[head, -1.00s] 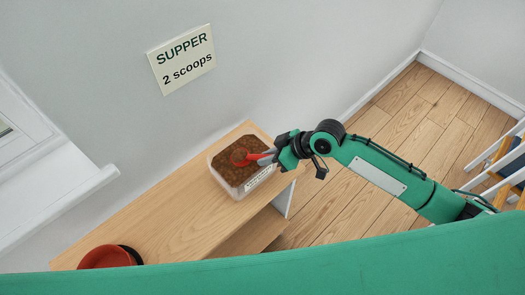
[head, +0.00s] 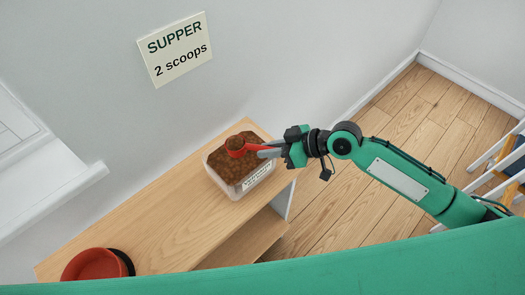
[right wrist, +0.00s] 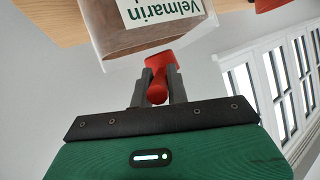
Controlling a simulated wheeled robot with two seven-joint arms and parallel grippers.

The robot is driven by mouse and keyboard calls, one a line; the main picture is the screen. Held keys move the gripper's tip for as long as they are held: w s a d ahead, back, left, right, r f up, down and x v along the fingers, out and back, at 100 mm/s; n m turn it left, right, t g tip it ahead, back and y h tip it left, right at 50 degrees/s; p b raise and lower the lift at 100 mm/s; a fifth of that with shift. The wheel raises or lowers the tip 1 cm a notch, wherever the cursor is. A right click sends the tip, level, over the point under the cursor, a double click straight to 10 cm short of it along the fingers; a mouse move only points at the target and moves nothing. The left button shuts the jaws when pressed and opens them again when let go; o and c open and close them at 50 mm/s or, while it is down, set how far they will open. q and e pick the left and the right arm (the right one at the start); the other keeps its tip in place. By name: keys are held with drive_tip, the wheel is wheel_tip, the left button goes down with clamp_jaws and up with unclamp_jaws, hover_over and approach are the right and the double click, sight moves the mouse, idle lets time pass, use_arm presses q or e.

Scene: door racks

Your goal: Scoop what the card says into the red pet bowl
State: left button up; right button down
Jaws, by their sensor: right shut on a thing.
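The card (head: 175,50) on the wall reads "SUPPER 2 scoops". A clear tub (head: 232,188) of brown kibble (head: 220,160) stands on the wooden bench. My right gripper (head: 268,152) is shut on the handle of a red scoop (head: 236,146). The scoop is over the tub, with brown pieces showing at its top; how full it is I cannot tell. In the right wrist view, the jaws (right wrist: 158,88) grip the red handle (right wrist: 157,92) in front of the tub (right wrist: 125,35). The red pet bowl (head: 92,265) sits at the bench's near left end; its inside looks empty. My left gripper is not in view.
The bench top (head: 150,222) is clear between tub and bowl. The wall and a white sill (head: 60,195) border it on the left.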

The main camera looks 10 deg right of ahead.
drive_tip(key=shift+s+d+r, duration=0.25)
drive_tip(key=shift+d+r, duration=0.3)
drive_tip(key=shift+r, duration=0.25)
drive_tip(key=shift+s+d+b, duration=0.2)
drive_tip(key=shift+d+b, duration=0.1)
drive_tip(key=shift+b, duration=0.1)
drive_tip(key=shift+r+y+b, duration=0.3)
drive_tip(key=shift+y+b, duration=0.2)
drive_tip(key=shift+b, duration=0.25)
drive_tip(key=shift+d+r, duration=0.1)
drive_tip(key=shift+r, duration=0.1)
drive_tip(key=s, duration=0.1)
drive_tip(key=s+a+p, duration=0.1)
drive_tip(key=shift+s+a, duration=0.1)
drive_tip(key=shift+s, duration=0.2)
